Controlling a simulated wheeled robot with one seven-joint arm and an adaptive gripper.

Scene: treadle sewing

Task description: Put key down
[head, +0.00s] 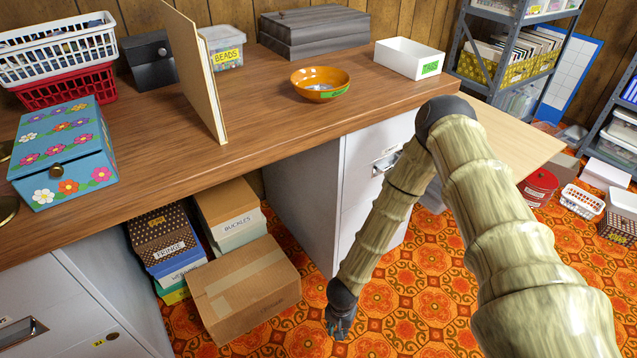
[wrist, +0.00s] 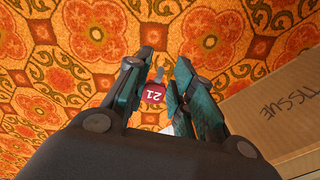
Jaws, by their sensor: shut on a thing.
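The key (wrist: 158,76) is a small metal piece with a red tag (wrist: 153,93) marked 21, seen in the wrist view. My gripper (wrist: 165,68) is shut on the key, which shows between its two dark teal fingers. In the head view, my gripper (head: 341,325) hangs low over the patterned carpet, to the right of the cardboard box; the key cannot be made out there. How far the key is above the floor is hard to tell.
A cardboard box (head: 245,296) stands under the desk; a box marked TISSUE (wrist: 268,118) is close at right in the wrist view. The wooden desk top (head: 262,118) holds an orange bowl (head: 320,82), a white TAGS box (head: 408,58) and a flowered box (head: 62,150). Carpet (head: 415,300) right of my gripper is clear.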

